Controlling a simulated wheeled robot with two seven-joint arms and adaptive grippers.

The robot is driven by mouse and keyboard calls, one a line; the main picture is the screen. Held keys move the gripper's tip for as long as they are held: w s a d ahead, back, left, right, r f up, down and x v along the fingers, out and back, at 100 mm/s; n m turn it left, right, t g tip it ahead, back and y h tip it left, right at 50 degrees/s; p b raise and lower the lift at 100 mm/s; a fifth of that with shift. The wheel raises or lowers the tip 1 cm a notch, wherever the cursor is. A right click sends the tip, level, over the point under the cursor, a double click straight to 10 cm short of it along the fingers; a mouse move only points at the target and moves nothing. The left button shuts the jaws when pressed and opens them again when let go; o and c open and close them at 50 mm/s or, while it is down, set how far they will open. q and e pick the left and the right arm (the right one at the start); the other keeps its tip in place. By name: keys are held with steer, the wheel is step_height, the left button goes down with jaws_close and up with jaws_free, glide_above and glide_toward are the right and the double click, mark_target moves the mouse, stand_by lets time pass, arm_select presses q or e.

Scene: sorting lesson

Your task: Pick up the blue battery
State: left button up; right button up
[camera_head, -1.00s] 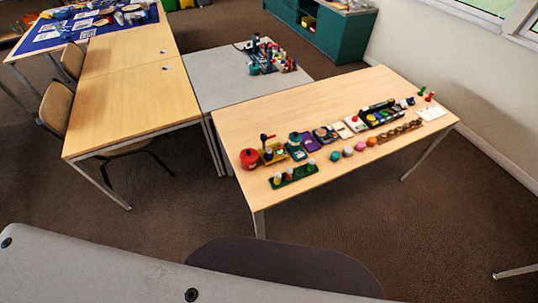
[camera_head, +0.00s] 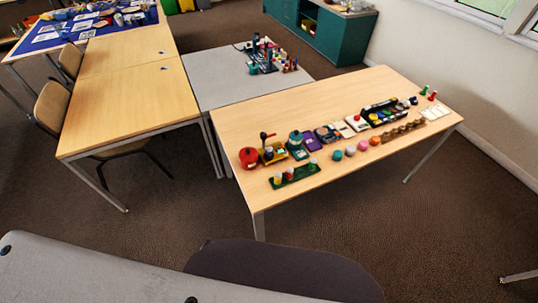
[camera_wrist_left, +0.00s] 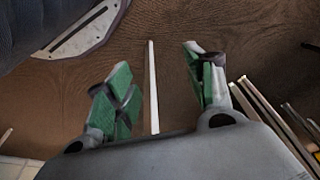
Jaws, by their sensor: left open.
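I cannot make out a blue battery for certain among the small things on the wooden table (camera_head: 350,85) in the head view. That table holds a row of small coloured items, including a red round pot (camera_head: 248,158), a purple piece (camera_head: 312,142) and a green tray (camera_head: 296,175) with small pegs. My left gripper (camera_wrist_left: 160,80) shows in the left wrist view, with its green-padded fingers apart and nothing between them. It is over the brown floor, away from the tabletop items. My right gripper is not in view.
A grey table (camera_head: 222,88) with a cluster of small parts (camera_head: 265,55) adjoins at the back left. A long wooden table (camera_head: 115,100) with chairs stands at left. A dark chair back (camera_head: 280,272) is in front. Brown carpet (camera_head: 340,215) lies open between.

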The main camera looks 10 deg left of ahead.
arm_select(q)
steer(key=w+r+t+b, duration=0.1)
steer(key=w+r+b, duration=0.15)
steer(key=r, duration=1.25)
steer(key=w+r+b, duration=0.1)
steer(key=r+b, duration=0.3)
steer(key=r, duration=1)
steer(key=w+d+r+m+h, duration=0.2)
steer(key=w+d+m, duration=0.5)
steer(key=d, duration=0.1)
steer(key=w+d+r+m+h, duration=0.1)
steer(key=w+d+r+m, duration=0.1)
steer(key=w+d+m, duration=0.5)
steer(key=w+a+r+m+g+y, duration=0.2)
steer(key=w+a+r+m, duration=0.1)
steer(key=w+r+m, duration=0.2)
steer(key=shift+w+a+m+g+y, duration=0.35)
steer(key=shift+w+m, duration=0.75)
steer(key=shift+w, duration=0.55)
